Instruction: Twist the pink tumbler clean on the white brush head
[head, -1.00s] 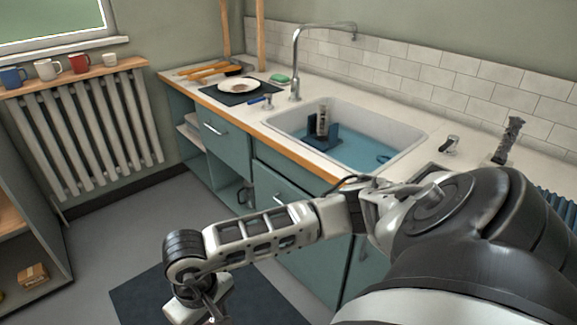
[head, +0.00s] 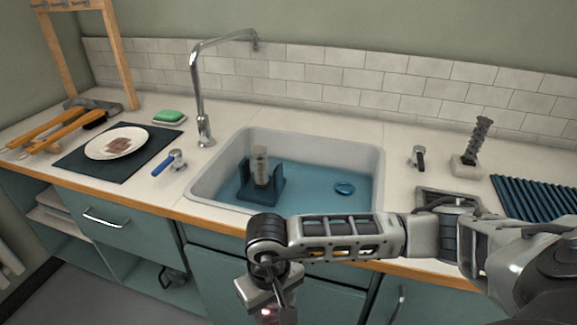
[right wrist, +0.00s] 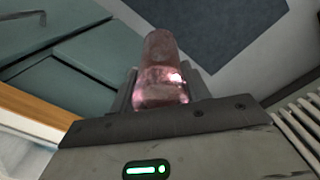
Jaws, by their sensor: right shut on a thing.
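The pink tumbler (right wrist: 160,72) is translucent and sits between the fingers of my right gripper (right wrist: 161,92), which is shut on it. In the head view only a small pinkish part of the tumbler (head: 268,314) shows at the bottom edge, below my right gripper (head: 268,300), in front of the counter. The white brush head (head: 261,164) stands upright in a dark blue holder (head: 262,190) in the left part of the sink. The tumbler is well apart from it. My left gripper is not in view.
A grey brush on a stand (head: 475,145) and a ribbed blue mat (head: 535,197) are at right. A plate (head: 116,143) lies at left.

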